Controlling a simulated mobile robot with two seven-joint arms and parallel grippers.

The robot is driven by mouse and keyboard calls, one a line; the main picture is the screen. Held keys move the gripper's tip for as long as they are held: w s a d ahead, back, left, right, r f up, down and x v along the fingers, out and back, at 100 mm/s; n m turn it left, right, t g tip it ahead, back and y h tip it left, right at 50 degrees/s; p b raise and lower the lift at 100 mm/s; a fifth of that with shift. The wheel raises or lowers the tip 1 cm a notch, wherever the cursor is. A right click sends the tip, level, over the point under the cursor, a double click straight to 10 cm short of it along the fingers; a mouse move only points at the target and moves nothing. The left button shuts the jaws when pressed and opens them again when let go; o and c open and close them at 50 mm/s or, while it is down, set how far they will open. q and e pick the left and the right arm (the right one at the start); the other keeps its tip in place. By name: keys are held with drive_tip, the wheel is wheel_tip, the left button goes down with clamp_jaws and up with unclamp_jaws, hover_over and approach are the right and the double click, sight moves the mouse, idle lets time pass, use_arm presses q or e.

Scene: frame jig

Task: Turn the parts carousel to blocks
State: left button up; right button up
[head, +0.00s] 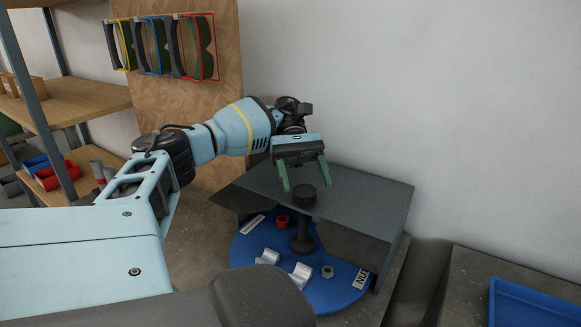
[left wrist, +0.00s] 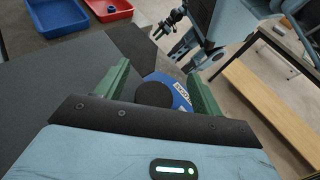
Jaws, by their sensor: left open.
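The parts carousel is a blue disc (head: 255,285) under a grey cover (head: 370,194). The back is hidden by the cover. My left gripper (head: 305,185) is open just above the knob. In the left wrist view the knob (left wrist: 153,94) lies between its green fingers. My right gripper is not seen.
A wall stands close behind the cover. A board with coloured frames (head: 165,46) hangs at the back left, beside a shelf (head: 75,103). A blue tray (head: 530,308) is at the lower right. The left wrist view also shows a red tray (left wrist: 108,9).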

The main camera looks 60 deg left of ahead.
use_arm(q)
drive_tip(key=shift+s+d+r, duration=0.15)
drive_tip(key=shift+s+d, duration=0.3)
drive_tip(key=shift+d, duration=0.05)
drive_tip(key=s+d+r+b, duration=0.1)
drive_tip(key=s+d+b, duration=0.1)
drive_tip(key=s+d, duration=0.7)
drive_tip(key=shift+s+d+r, duration=0.2)
drive_tip(key=shift+d+r, duration=0.05)
drive_tip(key=shift+d, duration=0.95)
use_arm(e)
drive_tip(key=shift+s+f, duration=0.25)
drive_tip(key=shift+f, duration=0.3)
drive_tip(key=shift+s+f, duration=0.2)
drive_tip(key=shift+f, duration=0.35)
